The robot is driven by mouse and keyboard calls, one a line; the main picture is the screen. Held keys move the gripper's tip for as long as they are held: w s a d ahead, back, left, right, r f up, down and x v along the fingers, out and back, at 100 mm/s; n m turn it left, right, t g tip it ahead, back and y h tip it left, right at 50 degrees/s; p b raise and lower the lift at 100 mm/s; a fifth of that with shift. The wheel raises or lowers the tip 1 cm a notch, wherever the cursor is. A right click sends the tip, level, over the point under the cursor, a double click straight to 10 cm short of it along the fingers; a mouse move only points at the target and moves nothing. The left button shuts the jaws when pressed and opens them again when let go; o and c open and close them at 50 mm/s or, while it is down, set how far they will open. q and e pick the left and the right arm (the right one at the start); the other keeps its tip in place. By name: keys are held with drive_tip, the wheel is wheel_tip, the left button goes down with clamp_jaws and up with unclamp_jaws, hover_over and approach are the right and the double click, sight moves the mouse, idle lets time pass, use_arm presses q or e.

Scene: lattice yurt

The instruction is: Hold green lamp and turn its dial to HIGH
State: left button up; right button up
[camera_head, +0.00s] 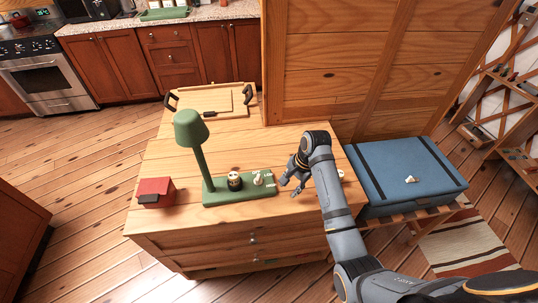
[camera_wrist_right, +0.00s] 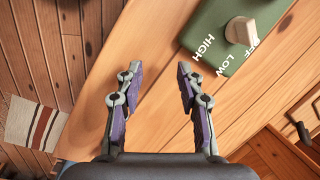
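The green lamp (camera_head: 192,128) stands upright on the wooden cabinet top, its shade tilted over a flat green base (camera_head: 218,197). A pale dial (camera_head: 262,178) sits at the right end of the base. In the right wrist view the dial (camera_wrist_right: 241,30) is beside the words HIGH, LOW and a partly covered OFF; its exact setting is unclear. My right gripper (camera_head: 290,187) is just right of the base, apart from it. In its wrist view the right gripper (camera_wrist_right: 160,68) has its fingers spread, with nothing between them. My left gripper is not in view.
A dark round item (camera_head: 235,182) sits on the lamp base. A red box (camera_head: 155,192) is left of the lamp. A tray (camera_head: 180,103) with a board lies behind. A blue case (camera_head: 405,165) is at the right. A tall wooden panel (camera_head: 340,60) rises behind the cabinet.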

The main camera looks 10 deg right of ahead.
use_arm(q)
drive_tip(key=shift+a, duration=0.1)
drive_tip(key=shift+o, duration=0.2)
use_arm(e)
drive_tip(key=w+a+r+m+g+y, duration=0.1)
drive_tip(key=w+a+r+m, duration=0.3)
drive_tip(key=w+r, duration=0.3)
drive_tip(key=shift+w+a+r+m+g, duration=0.15)
drive_tip(key=shift+a+r+m+g, duration=0.2)
drive_tip(key=shift+a+r, duration=0.5)
use_arm(q)
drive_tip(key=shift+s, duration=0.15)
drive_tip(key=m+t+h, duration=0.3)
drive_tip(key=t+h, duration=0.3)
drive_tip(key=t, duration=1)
approach(204, 174)
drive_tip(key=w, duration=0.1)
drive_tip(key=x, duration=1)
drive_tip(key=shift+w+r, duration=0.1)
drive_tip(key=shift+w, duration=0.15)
